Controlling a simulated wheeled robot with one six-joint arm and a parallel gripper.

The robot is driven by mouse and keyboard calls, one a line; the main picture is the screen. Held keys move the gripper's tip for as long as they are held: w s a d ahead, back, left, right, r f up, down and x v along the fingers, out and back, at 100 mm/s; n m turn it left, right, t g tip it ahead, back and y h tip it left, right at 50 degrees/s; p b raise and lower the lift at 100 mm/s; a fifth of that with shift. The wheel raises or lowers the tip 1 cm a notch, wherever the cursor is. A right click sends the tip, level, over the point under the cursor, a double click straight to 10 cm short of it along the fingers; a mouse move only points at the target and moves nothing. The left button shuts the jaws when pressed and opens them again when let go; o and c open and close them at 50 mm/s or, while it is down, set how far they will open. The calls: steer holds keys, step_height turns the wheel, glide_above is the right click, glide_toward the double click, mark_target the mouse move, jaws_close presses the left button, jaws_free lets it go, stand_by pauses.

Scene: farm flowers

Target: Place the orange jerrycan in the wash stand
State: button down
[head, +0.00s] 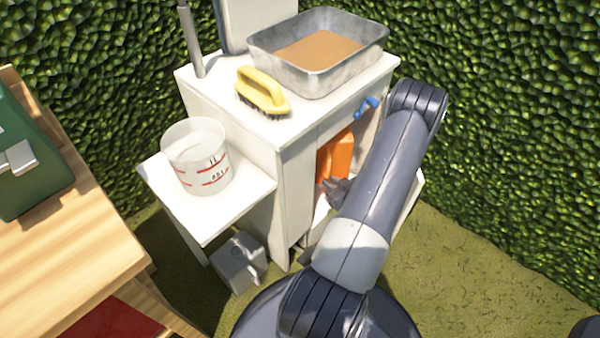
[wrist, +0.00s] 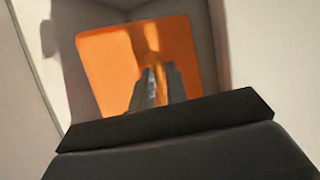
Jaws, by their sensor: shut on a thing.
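The white wash stand (head: 297,180) stands in front of the hedge with its front compartment open. The orange jerrycan (head: 338,157) is inside that compartment, partly hidden by my arm and the stand's front edge. In the wrist view the orange jerrycan (wrist: 110,65) fills the middle, with pale compartment walls around it. My gripper (wrist: 152,88) is shut on the jerrycan at its near side. In the head view my gripper (head: 338,190) is at the compartment opening, mostly hidden by my arm. I cannot tell whether the jerrycan touches the compartment floor.
On the stand's top are a metal basin (head: 325,80) with brown contents and a yellow brush (head: 262,90). A clear measuring bucket (head: 195,158) is on the side shelf. A grey can (head: 238,262) is on the ground below. A wooden table (head: 60,250) is at left.

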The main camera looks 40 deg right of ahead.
steer(key=shift+m+h, duration=0.3)
steer(key=shift+m, duration=0.2)
steer(key=w+f+b, duration=0.1)
steer(key=f+b, duration=0.1)
steer(key=f, duration=0.2)
steer(key=w+f+b, duration=0.1)
steer(key=f+b, duration=0.2)
steer(key=f, duration=0.2)
steer(key=w+f+b, duration=0.1)
steer(key=f+b, duration=0.1)
steer(key=f, duration=0.3)
steer(key=shift+w+d+r+b, duration=0.1)
steer(key=shift+w+d+b, duration=0.1)
steer(key=shift+w, duration=0.2)
steer(key=shift+w+d+b, duration=0.1)
steer(key=shift+w+b, duration=0.1)
steer(key=shift+w, duration=0.2)
steer(key=b+x, duration=0.1)
steer(key=x, duration=0.2)
steer(key=shift+w+r+b, duration=0.1)
steer(key=shift+w+b, duration=0.15)
steer(key=shift+b, duration=0.1)
steer(key=shift+f, duration=0.25)
steer(key=c, duration=1.4)
jaws_free()
steer(key=shift+s, duration=0.1)
